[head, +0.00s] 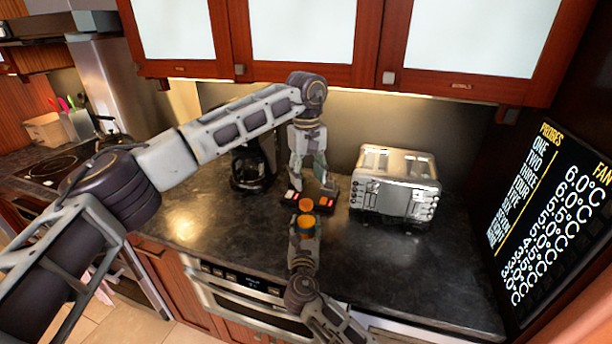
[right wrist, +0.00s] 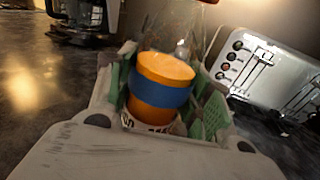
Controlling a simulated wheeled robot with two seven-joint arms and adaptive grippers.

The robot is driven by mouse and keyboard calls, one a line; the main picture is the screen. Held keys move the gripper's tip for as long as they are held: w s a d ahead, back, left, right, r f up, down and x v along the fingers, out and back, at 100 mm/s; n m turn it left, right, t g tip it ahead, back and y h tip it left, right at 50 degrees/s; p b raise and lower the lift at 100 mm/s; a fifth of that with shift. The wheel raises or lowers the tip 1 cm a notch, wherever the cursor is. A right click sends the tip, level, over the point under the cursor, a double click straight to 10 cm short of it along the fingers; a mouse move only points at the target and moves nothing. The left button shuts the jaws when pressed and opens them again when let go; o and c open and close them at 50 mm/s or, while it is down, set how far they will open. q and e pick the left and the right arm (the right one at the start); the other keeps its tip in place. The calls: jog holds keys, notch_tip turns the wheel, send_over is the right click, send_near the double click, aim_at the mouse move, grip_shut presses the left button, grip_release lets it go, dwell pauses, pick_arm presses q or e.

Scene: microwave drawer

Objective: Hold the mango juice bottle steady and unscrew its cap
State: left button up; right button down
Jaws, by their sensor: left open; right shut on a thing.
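The mango juice bottle (head: 305,224) has an orange body and an orange cap (head: 306,204) in the head view. My right gripper (head: 304,236) is shut around the bottle from the near side. My left gripper (head: 313,186) is open, pointing down just above and behind the cap. Whether its fingertips touch the cap cannot be told.
A silver toaster (head: 395,187) stands to the right on the dark countertop (head: 420,265). A black coffee maker (head: 250,167) stands behind left. A dark device with red lights (head: 291,195) lies behind the bottle. Cabinets (head: 310,35) hang above; an oven (head: 245,293) is below the front edge.

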aim_at(306, 202)
pick_arm(q)
jog(key=m, duration=0.4)
jog(key=shift+a+m, duration=0.2)
jog(key=shift+m, duration=2.3)
jog(key=shift+f, duration=0.15)
jog(key=shift+f, duration=3.9)
jog(key=shift+c, duration=0.2)
jog(key=c, duration=1.1)
